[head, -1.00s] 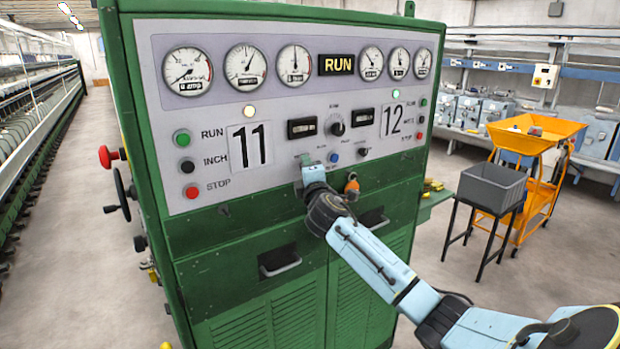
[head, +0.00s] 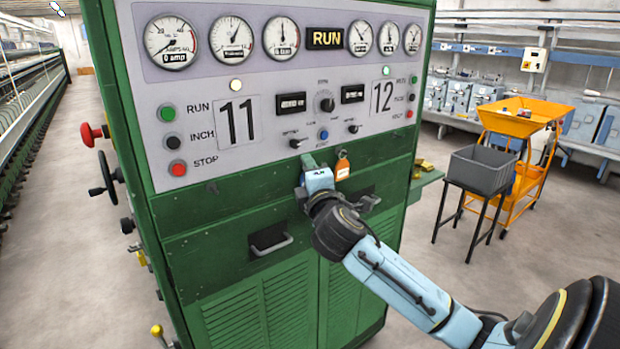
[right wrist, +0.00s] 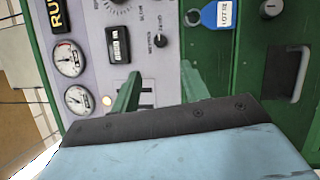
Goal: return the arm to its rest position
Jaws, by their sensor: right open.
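My right arm comes in from the lower right in the head view. Its gripper (head: 309,160) is just in front of the green machine cabinet (head: 225,225), below the lower knobs of the grey control panel. In the right wrist view, the two green fingers (right wrist: 160,72) stand apart with nothing between them, the panel behind them. Whether the fingertips touch the cabinet cannot be told. My left gripper is not in view.
An orange tag (head: 342,168) hangs right beside the gripper. A red knob (head: 92,134) and black handwheel (head: 108,177) stick out at the cabinet's left. A grey bin (head: 485,168) on a stand and an orange cart (head: 525,118) stand to the right, with bare floor between.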

